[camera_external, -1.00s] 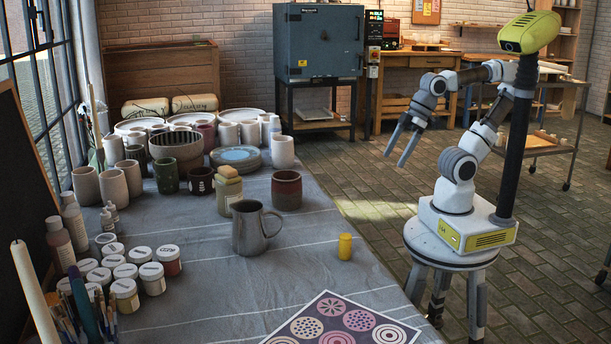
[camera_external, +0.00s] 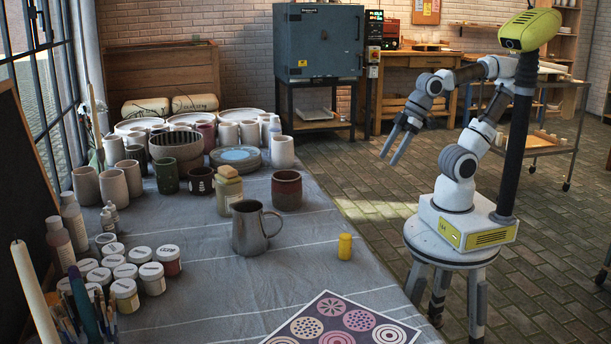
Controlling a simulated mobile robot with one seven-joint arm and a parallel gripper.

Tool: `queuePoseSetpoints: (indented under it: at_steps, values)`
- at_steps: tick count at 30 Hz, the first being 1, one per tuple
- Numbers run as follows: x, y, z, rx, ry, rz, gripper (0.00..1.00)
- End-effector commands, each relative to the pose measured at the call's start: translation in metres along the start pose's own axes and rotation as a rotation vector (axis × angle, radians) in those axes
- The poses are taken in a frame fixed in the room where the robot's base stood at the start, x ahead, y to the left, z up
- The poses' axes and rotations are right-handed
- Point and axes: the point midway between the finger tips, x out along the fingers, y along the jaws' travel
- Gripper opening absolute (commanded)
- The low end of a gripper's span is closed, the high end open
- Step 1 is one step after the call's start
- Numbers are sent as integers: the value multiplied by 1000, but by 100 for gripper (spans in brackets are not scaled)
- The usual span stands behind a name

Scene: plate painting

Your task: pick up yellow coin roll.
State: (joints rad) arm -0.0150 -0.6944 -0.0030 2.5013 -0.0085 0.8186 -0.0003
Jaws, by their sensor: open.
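The yellow coin roll (camera_external: 345,247) is a small yellow cylinder standing upright on the grey cloth of the table (camera_external: 215,290), near its right edge. It stands just right of a metal mug (camera_external: 257,228). My gripper (camera_external: 390,158) is open and empty, with its two fingers pointing down and left. It hangs in the air beyond the table's right edge, above and to the right of the coin roll in the picture, well apart from it.
A dark red-brown cup (camera_external: 286,190) and a jar with a sponge (camera_external: 228,192) stand behind the mug. A patterned sheet (camera_external: 345,322) lies in front of the coin roll. Several paint jars (camera_external: 125,296) crowd the left. The cloth around the coin roll is mostly clear.

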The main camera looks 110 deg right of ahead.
Motion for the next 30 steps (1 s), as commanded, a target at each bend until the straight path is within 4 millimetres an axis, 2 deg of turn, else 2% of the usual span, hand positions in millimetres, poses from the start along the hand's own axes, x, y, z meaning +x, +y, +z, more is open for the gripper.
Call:
queuePoseSetpoints:
  at_steps: [2,6,15,22,30]
  values:
    - [2,-3,-23,-20,15,-3,69]
    - [21,-11,-64,-69,73,-13,69]
    - [64,-45,-130,-183,210,-59,69]
    - [93,-81,-156,-267,316,-123,69]
    - [114,-129,-159,-350,433,-229,69]
